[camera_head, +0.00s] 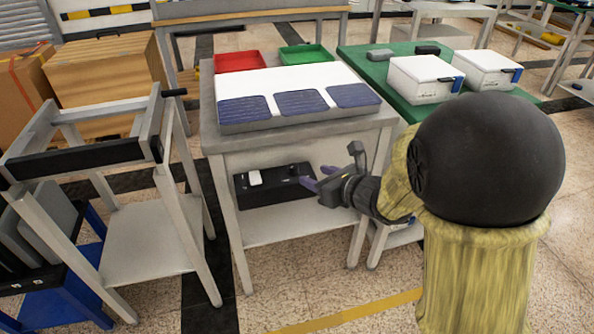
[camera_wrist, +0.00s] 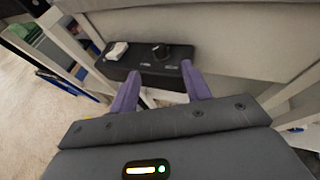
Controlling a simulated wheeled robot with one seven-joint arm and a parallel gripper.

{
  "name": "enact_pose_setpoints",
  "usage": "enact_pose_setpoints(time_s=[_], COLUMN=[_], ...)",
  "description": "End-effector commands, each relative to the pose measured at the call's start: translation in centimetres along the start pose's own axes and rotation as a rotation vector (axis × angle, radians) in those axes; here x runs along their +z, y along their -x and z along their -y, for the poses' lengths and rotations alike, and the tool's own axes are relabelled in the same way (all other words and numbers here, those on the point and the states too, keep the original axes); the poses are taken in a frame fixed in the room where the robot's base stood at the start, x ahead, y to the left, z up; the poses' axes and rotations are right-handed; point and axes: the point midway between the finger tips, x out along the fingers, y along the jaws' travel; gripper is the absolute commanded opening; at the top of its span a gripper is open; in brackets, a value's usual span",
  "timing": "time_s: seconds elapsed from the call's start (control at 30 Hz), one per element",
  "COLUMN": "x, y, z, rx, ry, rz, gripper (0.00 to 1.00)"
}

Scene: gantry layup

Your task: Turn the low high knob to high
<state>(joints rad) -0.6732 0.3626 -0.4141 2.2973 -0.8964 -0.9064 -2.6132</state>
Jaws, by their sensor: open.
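A black control box (camera_head: 272,187) sits on the lower shelf of the grey table, with a white switch (camera_head: 255,177) on its left part and a dark round knob (camera_head: 294,170) on its right part. In the wrist view the box (camera_wrist: 142,71) lies just beyond my fingertips, with the white switch (camera_wrist: 117,50) at left and the black knob (camera_wrist: 159,51) near the middle. My gripper (camera_head: 311,177) is in front of the box's right end. Its two purple fingers (camera_wrist: 160,70) are apart with nothing between them, and the knob is beyond the gap. The knob's marking is too small to read.
The table top (camera_head: 205,110) above the shelf holds a white board with dark blue panels. A grey rack (camera_head: 150,215) stands to the left. A green bench (camera_head: 400,92) with white boxes is at right. The shelf (camera_head: 285,222) is clear in front of the box.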

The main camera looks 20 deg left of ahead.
Motion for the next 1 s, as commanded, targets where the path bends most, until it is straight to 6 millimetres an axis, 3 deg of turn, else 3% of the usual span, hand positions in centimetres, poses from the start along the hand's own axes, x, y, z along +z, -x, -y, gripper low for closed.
enact_pose_setpoints(time_s=[0.43, 0.6, 0.87, 1.0], x=[-0.1, 0.0, 0.0, 0.0], y=[-7.8, -9.0, -9.1, -9.1], z=[-0.1, 0.0, 0.0, 0.0], rx=[0.001, 0.000, -0.001, -0.001], ry=[0.001, 0.000, -0.001, -0.001], rz=[0.000, 0.000, 0.000, 0.000], gripper=[0.48, 0.48, 0.48, 0.24])
